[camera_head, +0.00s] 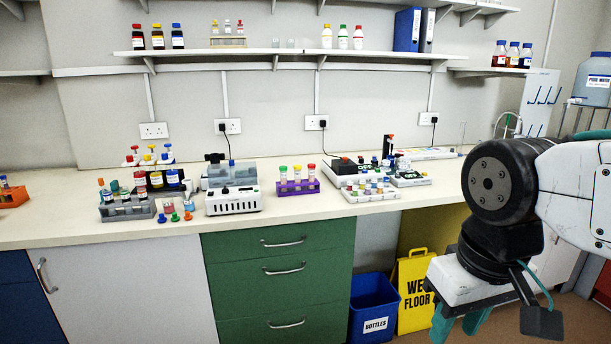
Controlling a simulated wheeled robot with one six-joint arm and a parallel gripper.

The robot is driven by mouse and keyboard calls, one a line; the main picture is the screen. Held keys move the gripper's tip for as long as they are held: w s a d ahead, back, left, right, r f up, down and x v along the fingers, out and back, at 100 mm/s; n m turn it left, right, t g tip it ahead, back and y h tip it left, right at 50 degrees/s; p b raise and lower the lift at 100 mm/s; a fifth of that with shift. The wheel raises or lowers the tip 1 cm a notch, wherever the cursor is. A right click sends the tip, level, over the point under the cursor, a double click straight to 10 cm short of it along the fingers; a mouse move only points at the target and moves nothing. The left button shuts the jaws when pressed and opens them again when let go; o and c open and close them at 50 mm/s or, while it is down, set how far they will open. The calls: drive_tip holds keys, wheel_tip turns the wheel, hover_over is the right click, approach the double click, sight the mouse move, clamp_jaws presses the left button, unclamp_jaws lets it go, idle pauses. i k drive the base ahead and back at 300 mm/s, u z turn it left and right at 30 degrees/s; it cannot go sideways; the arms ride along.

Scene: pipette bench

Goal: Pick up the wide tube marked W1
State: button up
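Three wide white tubes stand upright in a purple rack (292,190) on the bench: a green-capped tube (283,174), a yellow-capped tube (297,174) and a red-capped tube (311,173). Their markings are too small to read, so I cannot tell which is W1. My gripper (459,326) hangs at the lower right, in front of the bench and below its top, well away from the rack. Its teal fingers are apart with nothing seen between them; the tips are near the picture's lower edge.
A grey device (233,202) stands left of the purple rack, and white trays with small capped vials (370,189) stand to its right. A grey rack (128,209) and loose stoppers are further left. Bare bench top (300,209) lies before the purple rack. A blue bin (374,305) stands below.

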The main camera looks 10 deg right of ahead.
sight(297, 173)
drive_tip(key=u, duration=0.65)
drive_tip(key=i, duration=0.95)
drive_tip(key=u, duration=0.45)
drive_tip(key=i, duration=0.8)
drive_tip(key=z, duration=0.8)
drive_tip(key=i, duration=0.7)
drive_tip(key=z, duration=0.65)
